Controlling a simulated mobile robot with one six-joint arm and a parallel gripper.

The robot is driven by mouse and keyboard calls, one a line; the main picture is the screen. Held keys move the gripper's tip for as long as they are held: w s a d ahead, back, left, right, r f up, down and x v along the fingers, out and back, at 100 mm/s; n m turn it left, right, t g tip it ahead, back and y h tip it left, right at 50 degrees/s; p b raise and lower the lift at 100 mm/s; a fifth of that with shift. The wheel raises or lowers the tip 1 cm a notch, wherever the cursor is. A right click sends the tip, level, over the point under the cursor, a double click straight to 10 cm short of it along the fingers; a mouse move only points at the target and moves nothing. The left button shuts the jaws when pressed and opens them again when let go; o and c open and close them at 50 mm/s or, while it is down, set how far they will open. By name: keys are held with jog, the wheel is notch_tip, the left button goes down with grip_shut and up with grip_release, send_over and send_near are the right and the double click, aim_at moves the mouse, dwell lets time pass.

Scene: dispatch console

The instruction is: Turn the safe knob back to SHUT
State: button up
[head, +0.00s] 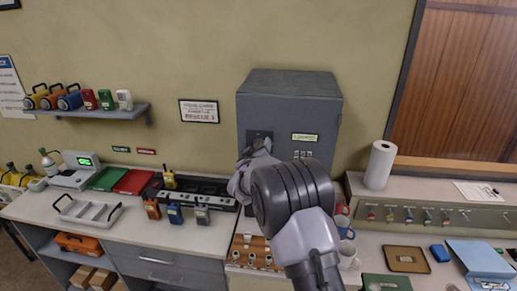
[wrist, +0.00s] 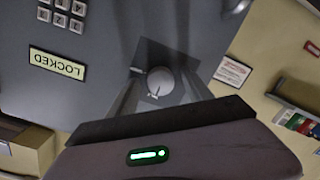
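The grey safe (head: 290,90) stands against the wall behind the counter. In the wrist view its round grey knob (wrist: 160,81) sits on a dark plate, with small pale marks by it. My gripper (head: 253,148) is at the safe's front and hides the knob in the head view. In the wrist view my gripper (wrist: 162,88) points at the knob, with a finger on either side and gaps visible between them and the knob. A label reading LOCKED (wrist: 57,64) appears upside down. Which mark the knob points to is too small to tell.
A keypad (wrist: 66,12) is beside the label on the safe. A charger rack (head: 205,190) with radios stands left of my arm. A paper roll (head: 379,165) and a key panel (head: 430,216) are at the right. A wall shelf (head: 90,112) is at the left.

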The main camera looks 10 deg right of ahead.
jog(key=shift+s, duration=0.15)
jog(key=b+v, duration=0.2)
jog(key=v, duration=1.5)
jog(key=shift+b, duration=0.3)
jog(key=shift+a+r, duration=0.1)
